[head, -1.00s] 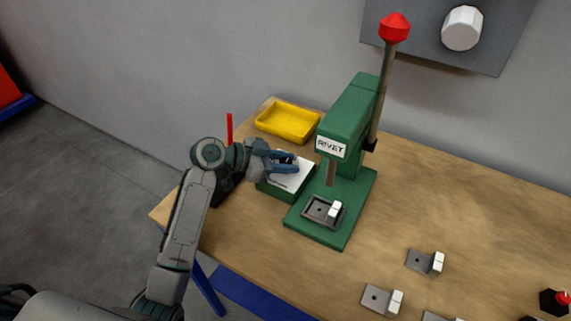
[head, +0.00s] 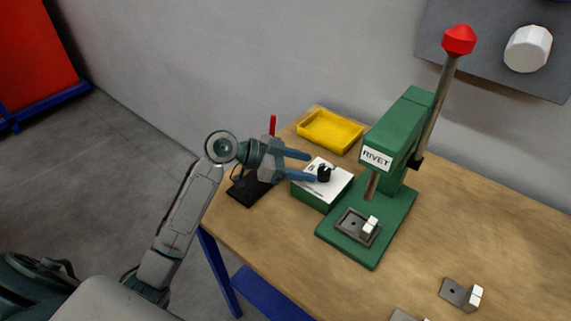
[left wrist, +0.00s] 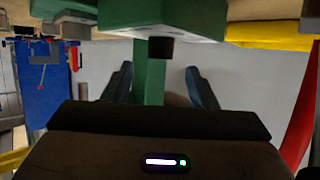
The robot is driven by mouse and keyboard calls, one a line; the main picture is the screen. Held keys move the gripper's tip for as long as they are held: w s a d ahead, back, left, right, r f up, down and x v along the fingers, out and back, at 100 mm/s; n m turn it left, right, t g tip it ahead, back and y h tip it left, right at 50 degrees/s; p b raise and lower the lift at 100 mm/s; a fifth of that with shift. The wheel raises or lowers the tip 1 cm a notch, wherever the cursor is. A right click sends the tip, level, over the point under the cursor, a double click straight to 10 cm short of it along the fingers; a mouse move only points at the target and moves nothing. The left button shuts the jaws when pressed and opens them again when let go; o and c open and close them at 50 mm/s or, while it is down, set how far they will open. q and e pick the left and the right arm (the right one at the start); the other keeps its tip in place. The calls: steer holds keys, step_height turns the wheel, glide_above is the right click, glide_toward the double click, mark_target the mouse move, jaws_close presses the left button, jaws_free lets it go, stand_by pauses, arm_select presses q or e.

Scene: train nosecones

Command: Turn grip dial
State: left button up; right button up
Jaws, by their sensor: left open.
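The grip dial (head: 324,173) is a small black knob on the white top of a green box (head: 312,197), left of the rivet press. My left gripper (head: 310,166) is open, its two blue fingers pointing right toward the dial, tips just short of it or beside it. In the left wrist view the dial (left wrist: 160,48) shows against the green box (left wrist: 165,17), centred ahead of the spread fingers of my left gripper (left wrist: 158,73). Nothing is held. The dial's markings are too small to read. My right gripper is not in view.
The green rivet press (head: 398,130) with its red-knobbed lever (head: 459,40) stands right of the box. A yellow tray (head: 330,132) lies behind. A black base (head: 247,189) with a red upright part is near the gripper. Metal brackets (head: 460,293) lie at the front right.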

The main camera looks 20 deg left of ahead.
arm_select(q)
steer(key=b+v, duration=0.1)
steer(key=v, duration=0.3)
steer(key=shift+s+a+r, duration=0.15)
steer(key=shift+a, duration=0.15)
